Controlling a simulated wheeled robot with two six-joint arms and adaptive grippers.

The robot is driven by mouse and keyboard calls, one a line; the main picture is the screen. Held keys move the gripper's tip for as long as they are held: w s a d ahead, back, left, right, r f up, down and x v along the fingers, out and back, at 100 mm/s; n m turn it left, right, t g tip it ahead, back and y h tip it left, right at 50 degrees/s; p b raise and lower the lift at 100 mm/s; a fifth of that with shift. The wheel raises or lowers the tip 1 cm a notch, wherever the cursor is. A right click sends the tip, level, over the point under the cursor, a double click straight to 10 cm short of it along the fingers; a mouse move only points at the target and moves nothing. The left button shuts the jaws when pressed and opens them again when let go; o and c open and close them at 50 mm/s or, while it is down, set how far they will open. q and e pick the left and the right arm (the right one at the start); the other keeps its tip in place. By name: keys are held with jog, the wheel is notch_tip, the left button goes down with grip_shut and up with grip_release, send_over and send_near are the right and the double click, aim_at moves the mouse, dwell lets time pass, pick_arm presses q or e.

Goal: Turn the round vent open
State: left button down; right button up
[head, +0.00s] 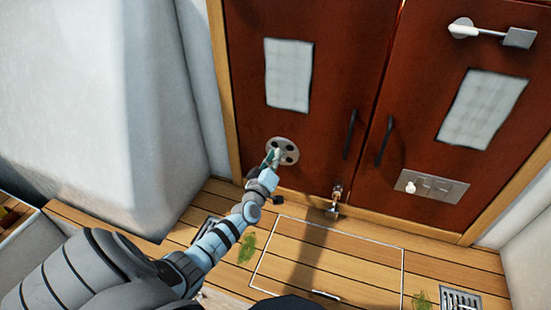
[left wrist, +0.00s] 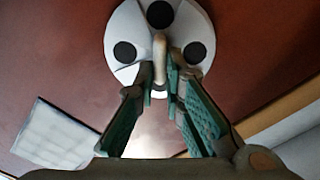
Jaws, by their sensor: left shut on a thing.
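The round vent (head: 288,143) is a pale grey disc with dark round holes, set low on the left red-brown door. In the left wrist view the vent (left wrist: 126,22) fills the top middle, with a pale knob or handle (left wrist: 159,50) at its centre. My left gripper (head: 274,156) reaches the vent from below. In the left wrist view its two green-padded fingers (left wrist: 160,92) are closed in around the handle, one on each side. The fingers hide part of the lower vent in both views. My right gripper is not in view.
Two dark handles (head: 350,134) (head: 385,141) flank the door seam. A metal latch (head: 336,197) sits at the door foot, and a switch panel (head: 432,186) is on the right door. A white moulded wall (head: 95,110) stands left. The planked floor has a hatch outline (head: 330,256).

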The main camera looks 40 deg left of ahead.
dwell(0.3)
pick_arm(q)
jog(key=c, duration=1.7)
grip_release()
jog(key=v, duration=1.2)
jog(key=shift+d, duration=0.1)
jog(key=shift+f, duration=0.1)
